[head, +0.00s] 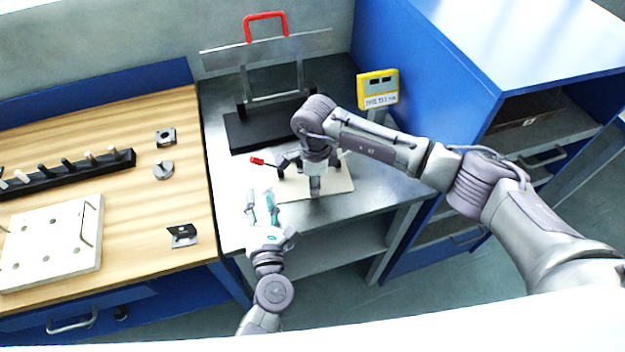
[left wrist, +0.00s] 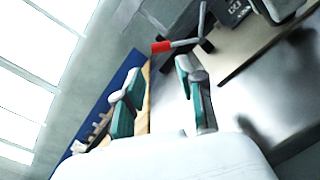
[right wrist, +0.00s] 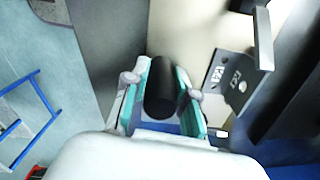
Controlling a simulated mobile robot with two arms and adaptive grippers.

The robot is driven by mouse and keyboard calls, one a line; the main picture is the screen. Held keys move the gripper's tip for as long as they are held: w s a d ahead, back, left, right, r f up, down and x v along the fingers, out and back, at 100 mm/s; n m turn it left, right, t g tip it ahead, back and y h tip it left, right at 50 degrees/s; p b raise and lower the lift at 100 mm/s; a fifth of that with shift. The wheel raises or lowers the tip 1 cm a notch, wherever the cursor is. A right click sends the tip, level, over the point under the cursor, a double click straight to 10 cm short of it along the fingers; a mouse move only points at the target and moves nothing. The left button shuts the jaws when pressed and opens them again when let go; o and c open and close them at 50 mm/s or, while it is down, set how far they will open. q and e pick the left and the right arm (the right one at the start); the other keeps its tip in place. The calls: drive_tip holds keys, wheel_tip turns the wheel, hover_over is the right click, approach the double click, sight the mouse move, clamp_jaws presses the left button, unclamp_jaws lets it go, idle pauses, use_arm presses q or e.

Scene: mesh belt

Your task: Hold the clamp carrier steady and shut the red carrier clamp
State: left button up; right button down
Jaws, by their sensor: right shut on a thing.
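The clamp carrier has a pale beige plate (head: 338,184) on the steel table, partly hidden under my right arm. The clamp's red handle tip (head: 257,160) sticks out to the left of the carrier on a thin lever. It also shows at the top of the left wrist view (left wrist: 161,47). My right gripper (head: 299,178) is shut on a black cylinder (right wrist: 162,92) at the carrier, its teal fingers on either side. My left gripper (head: 260,200) is open and empty, in front of the red handle and apart from it. Its spread fingers (left wrist: 162,98) show below the handle in the left wrist view.
A black stand with a red top handle (head: 265,17) stands behind the carrier. A yellow display box (head: 378,88) is at the back right, near a blue cabinet (head: 420,60). A wooden bench (head: 130,200) with loose parts lies left. Steel tabletop (head: 228,215) is clear beside my left gripper.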

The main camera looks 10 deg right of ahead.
use_arm(q)
drive_tip(key=c, duration=0.5)
drive_tip(key=r+m+t, duration=0.1)
drive_tip(key=m, duration=0.1)
drive_tip(key=w+a+r+m+t, duration=0.1)
drive_tip(key=r+m, duration=0.1)
drive_tip(key=a+r+m+h, duration=0.1)
drive_tip(key=m, duration=0.2)
drive_tip(key=shift+w+a+r+t, duration=0.1)
drive_tip(key=shift+w+r+t, duration=0.2)
drive_tip(key=shift+w+t, duration=0.1)
clamp_jaws()
wheel_tip(320, 180, up, 9)
drive_tip(key=s+d+n+g+h, duration=0.1)
drive_tip(key=n+g+h, duration=0.6)
drive_tip(key=n+h, duration=1.9)
drive_tip(key=w+a+f+m+g+y, duration=0.2)
drive_tip(key=a+f+m+g+y, duration=0.7)
drive_tip(key=m+y, duration=0.5)
drive_tip(key=a+f+m, duration=0.1)
drive_tip(key=a+m, duration=0.1)
drive_tip(key=m, duration=0.1)
drive_tip(key=shift+a+m+g, duration=0.35)
drive_tip(key=shift+m+g, duration=0.05)
drive_tip(key=shift+f, duration=0.1)
